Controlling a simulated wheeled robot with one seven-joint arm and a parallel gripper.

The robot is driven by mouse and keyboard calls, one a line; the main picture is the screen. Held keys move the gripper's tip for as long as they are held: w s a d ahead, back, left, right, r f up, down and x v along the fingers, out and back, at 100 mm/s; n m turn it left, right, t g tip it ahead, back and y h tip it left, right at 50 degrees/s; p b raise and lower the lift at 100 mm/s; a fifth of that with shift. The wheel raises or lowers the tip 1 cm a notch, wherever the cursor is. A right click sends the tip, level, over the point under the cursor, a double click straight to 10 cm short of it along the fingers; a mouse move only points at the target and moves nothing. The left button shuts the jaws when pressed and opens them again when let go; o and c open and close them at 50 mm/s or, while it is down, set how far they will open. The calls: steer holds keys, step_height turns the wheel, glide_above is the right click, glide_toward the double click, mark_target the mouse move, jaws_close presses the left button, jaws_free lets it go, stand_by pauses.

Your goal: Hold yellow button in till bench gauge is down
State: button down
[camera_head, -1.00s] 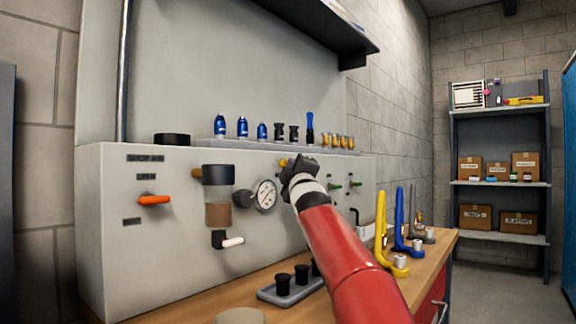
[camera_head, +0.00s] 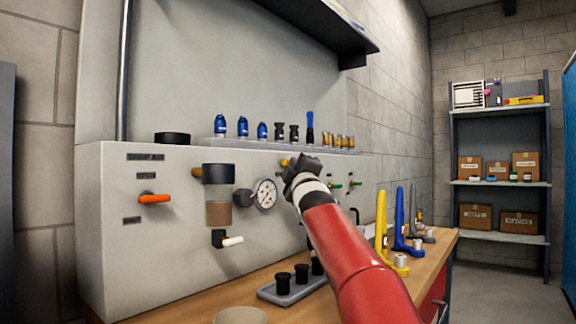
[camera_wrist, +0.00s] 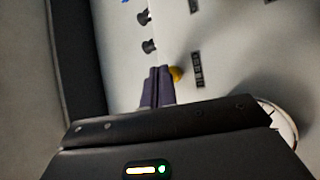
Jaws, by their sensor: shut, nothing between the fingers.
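The yellow button (camera_head: 283,162) shows as a small patch on the grey panel, just left of my gripper (camera_head: 292,166), which covers part of that area. In the wrist view, the yellow button (camera_wrist: 177,74) sits right beside the shut, empty fingertips (camera_wrist: 158,72), which partly overlap it. I cannot tell whether they touch it or whether it is pressed in. The round white bench gauge (camera_head: 265,194) is on the panel, below and left of my gripper. Its needle is too small to read surely. Its rim also shows in the wrist view (camera_wrist: 287,122).
An orange-handled valve (camera_head: 153,198) and a filter bowl (camera_head: 218,196) are left of the gauge. Green-handled valves (camera_head: 355,183) are to the right. Bottles and fittings line a ledge (camera_head: 225,143) above. A tray of black parts (camera_head: 284,284) and a yellow bracket (camera_head: 381,225) are on the bench.

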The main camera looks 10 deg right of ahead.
steer(key=shift+s+d, duration=0.4)
steer(key=s+d, duration=0.3)
steer(key=shift+s+d, duration=0.3)
stand_by(0.7)
